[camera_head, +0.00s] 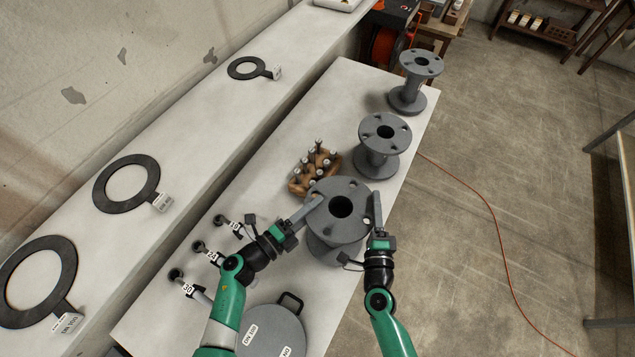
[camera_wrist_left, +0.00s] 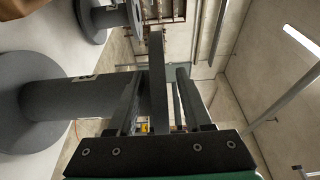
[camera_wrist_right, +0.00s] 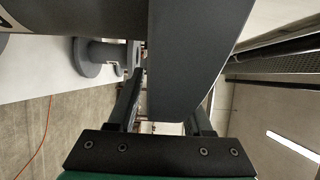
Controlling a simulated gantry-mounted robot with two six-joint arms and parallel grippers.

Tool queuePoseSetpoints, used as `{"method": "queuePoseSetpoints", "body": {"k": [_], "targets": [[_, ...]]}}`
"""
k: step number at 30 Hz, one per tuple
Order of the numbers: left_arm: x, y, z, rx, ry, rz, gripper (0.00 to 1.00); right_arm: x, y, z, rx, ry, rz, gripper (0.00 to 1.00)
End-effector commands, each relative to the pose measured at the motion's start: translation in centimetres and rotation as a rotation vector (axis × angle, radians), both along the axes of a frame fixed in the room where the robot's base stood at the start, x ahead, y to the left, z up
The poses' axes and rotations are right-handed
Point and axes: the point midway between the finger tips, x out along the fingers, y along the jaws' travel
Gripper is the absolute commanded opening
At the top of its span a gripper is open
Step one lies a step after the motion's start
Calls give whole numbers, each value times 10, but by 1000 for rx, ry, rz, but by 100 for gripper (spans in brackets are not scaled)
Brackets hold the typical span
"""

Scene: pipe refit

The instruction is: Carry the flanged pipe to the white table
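A grey flanged pipe (camera_head: 341,207) stands upright on a white-topped table (camera_head: 330,101), nearest of three such pipes. My left gripper (camera_head: 308,208) is at the left rim of its upper flange. In the left wrist view the flange (camera_wrist_left: 158,82) shows edge-on between the fingers, with gaps beside it, so that gripper is open. My right gripper (camera_head: 377,212) is at the flange's right rim. In the right wrist view the flange (camera_wrist_right: 190,60) lies between the spread fingers and partly hides one; I see no clear grip. The pipe's base is partly hidden.
Two more flanged pipes (camera_head: 378,146) (camera_head: 414,82) stand behind. A brown bolt holder (camera_head: 315,170) is beside the nearest pipe. Wrenches (camera_head: 205,253) and a grey disc (camera_head: 270,333) lie in front. A white bench (camera_head: 195,130) with ring gaskets (camera_head: 127,184) runs along the wall. A cable crosses the floor.

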Motion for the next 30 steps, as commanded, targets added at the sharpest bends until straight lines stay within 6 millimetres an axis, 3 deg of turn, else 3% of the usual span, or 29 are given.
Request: {"method": "queuePoseSetpoints", "body": {"k": [11,24,30], "targets": [[-5,6,-1,0,0,1,50,0,0,0,0,0,1,50],[-64,78,-1,0,1,5,50,0,0,0,0,0,1,50],[-76,92,0,1,1,1,50,0,0,0,0,0,1,50]]}}
